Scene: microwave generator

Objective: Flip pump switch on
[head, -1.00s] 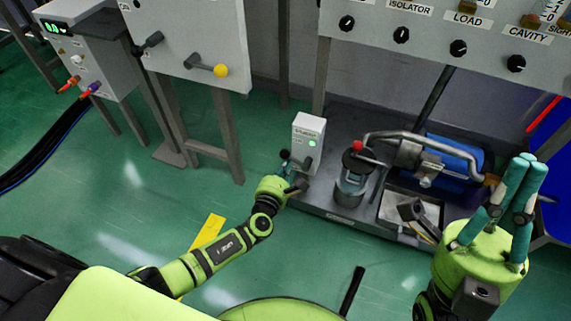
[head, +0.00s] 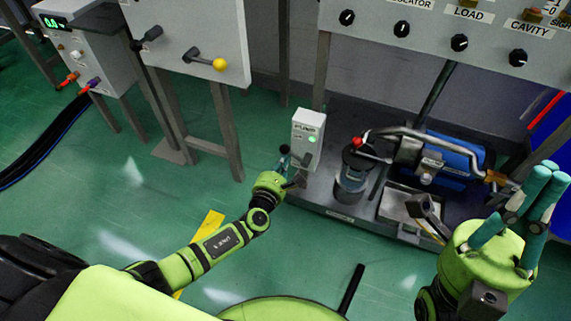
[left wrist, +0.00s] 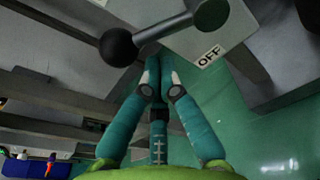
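The pump switch box (head: 308,128) is a small pale grey box with a lit green light, standing at the near left corner of the grey pump platform. In the left wrist view its lever ends in a black ball knob (left wrist: 118,47), beside an OFF label (left wrist: 209,56). My left gripper (head: 288,170) is at the lower left of the box. In the left wrist view its teal fingers (left wrist: 158,66) come together at the tips, just below the lever, with nothing visible between them. Contact with the lever is unclear. My right gripper (head: 550,180) is raised at the far right, its fingertips overlapping in view.
A pump with a red-knobbed pipe (head: 410,150) stands right of the box on the platform (head: 340,212). A control panel (head: 430,35) hangs above. A cabinet with a yellow-knobbed lever (head: 190,45) stands at the left. Green floor (head: 130,220) is open at the left.

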